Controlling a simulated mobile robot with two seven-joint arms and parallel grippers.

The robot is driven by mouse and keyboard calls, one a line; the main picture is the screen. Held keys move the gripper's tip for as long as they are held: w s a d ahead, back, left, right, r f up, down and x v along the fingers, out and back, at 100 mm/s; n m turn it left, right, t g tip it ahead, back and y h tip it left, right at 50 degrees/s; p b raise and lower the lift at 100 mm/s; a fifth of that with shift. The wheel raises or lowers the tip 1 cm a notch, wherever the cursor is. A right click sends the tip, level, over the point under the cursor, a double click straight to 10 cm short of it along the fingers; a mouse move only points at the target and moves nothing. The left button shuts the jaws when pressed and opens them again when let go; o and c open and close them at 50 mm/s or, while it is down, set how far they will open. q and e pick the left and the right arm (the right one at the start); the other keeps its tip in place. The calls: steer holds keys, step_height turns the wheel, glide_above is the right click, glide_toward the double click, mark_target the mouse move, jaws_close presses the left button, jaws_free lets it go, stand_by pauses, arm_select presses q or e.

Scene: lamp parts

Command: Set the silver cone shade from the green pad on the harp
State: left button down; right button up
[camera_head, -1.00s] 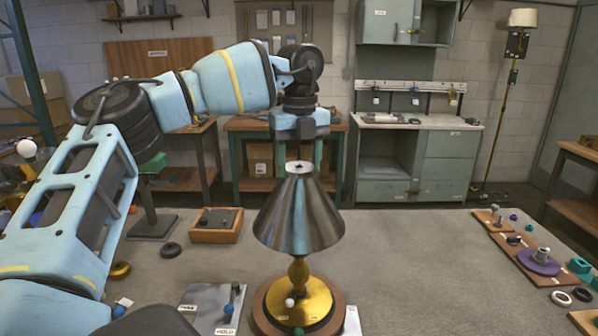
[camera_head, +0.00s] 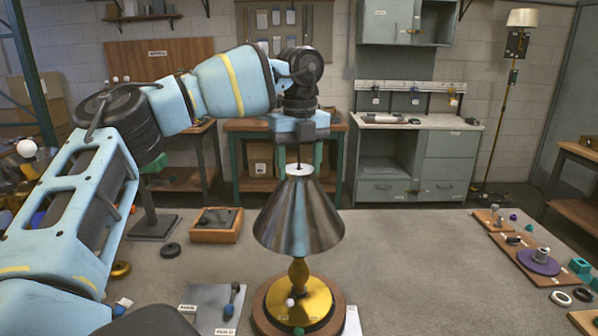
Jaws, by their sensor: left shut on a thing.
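The silver cone shade (camera_head: 298,222) stands upright over the brass lamp base (camera_head: 299,304), wide rim down, with the brass stem (camera_head: 299,271) showing below it. The harp is hidden inside the shade. My left gripper (camera_head: 299,158) comes down from above, directly over the shade's pale top (camera_head: 299,171). My right gripper is not in view. I cannot make out the green pad.
A grey plate (camera_head: 206,304) with a small dark-handled part lies left of the lamp. A wooden tray (camera_head: 215,233) and a black ring (camera_head: 171,250) lie farther back. A board with a purple disc (camera_head: 538,263) is at the right.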

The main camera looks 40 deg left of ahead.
arm_select(q)
steer(key=shift+f, duration=0.1)
stand_by(0.7)
steer(key=shift+c, duration=1.8)
jaws_free()
steer(key=shift+r, duration=3.9)
